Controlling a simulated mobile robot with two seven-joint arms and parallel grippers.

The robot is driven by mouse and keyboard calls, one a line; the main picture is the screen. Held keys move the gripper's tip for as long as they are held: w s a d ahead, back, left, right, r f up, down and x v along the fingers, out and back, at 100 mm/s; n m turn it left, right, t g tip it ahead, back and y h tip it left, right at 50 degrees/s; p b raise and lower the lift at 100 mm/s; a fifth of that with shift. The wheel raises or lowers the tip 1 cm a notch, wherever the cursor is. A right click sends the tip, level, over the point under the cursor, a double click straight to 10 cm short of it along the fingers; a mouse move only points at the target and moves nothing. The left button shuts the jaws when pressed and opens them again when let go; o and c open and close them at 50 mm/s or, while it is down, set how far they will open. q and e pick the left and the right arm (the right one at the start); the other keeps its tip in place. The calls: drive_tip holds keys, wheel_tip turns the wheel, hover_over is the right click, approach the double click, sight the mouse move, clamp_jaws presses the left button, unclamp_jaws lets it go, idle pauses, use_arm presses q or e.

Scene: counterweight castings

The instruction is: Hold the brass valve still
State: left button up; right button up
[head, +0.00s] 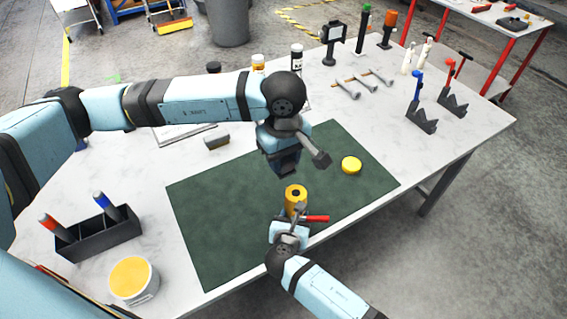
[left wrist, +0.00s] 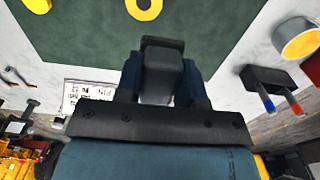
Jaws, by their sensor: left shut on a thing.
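The brass valve (head: 296,191), a yellow cylinder with a dark hole in its top, stands upright on the green mat (head: 225,215). It also shows at the top of the left wrist view (left wrist: 145,9). My right gripper (head: 291,226) is at its near side and hides its lower part; whether the jaws grip it I cannot tell. A red handle (head: 316,218) sticks out to the right beside them. My left gripper (head: 281,166) is above the mat, behind the valve and apart from it.
A round yellow piece (head: 351,165) lies on the mat's right part. A black holder (head: 98,233) with markers and a yellow-topped tub (head: 133,280) stand at left. Wrenches (head: 362,83) and black stands (head: 421,116) are at the back right. The mat's left part is clear.

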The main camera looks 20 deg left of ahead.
drive_tip(key=shift+d+f, duration=0.1)
idle(0.3)
drive_tip(key=o, duration=1.3)
drive_tip(key=shift+o, duration=0.2)
drive_tip(key=v, duration=1.2)
